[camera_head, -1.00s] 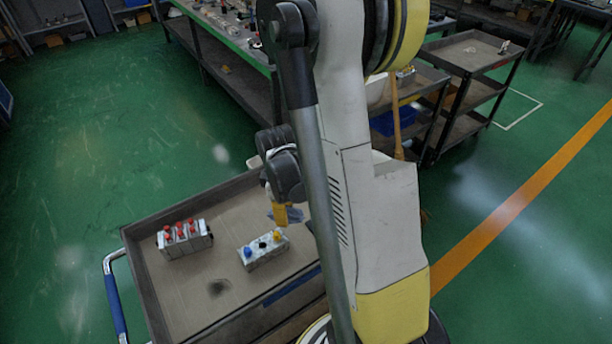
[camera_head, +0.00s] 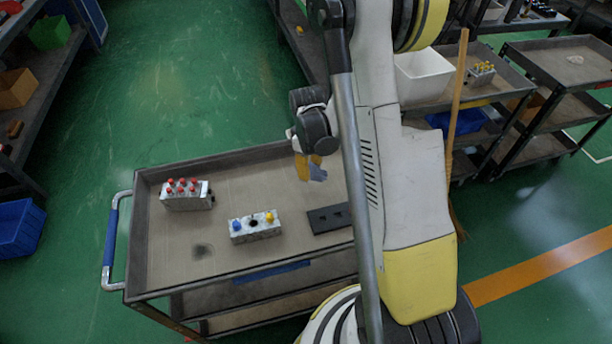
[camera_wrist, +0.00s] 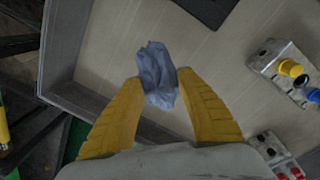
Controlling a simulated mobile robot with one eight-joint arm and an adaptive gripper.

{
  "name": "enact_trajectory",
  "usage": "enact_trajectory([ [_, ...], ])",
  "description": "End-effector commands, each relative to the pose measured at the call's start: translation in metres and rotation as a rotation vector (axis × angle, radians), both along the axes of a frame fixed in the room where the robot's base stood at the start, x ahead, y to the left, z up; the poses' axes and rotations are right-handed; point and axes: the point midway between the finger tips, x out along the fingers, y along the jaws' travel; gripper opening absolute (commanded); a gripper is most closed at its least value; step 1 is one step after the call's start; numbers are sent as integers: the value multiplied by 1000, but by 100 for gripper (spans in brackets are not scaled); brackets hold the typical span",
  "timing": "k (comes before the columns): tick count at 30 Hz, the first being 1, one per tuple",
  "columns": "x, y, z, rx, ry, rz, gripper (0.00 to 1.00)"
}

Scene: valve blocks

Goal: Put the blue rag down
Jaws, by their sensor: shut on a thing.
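My gripper (camera_head: 309,166) has yellow fingers and is shut on the blue rag (camera_head: 318,172), a crumpled grey-blue cloth. In the wrist view the rag (camera_wrist: 157,75) is between the fingertips of my gripper (camera_wrist: 160,92) and sticks out beyond them. Both are over the rear part of the cart's top tray (camera_head: 170,260). The rag appears to be above the tray surface; the exact gap cannot be told.
On the tray are a valve block with red knobs (camera_head: 186,195), a block with blue and yellow knobs (camera_head: 255,227) and a dark flat plate (camera_head: 328,218). The tray has raised rims. A broom (camera_head: 455,120) and shelves stand to the right.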

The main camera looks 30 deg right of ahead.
Motion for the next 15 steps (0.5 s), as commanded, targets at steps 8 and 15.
enact_trajectory([
  [8, 35, -2, -22, 0, 0, 0, 10],
  [15, 35, -2, -52, 0, 0, 0, 10],
])
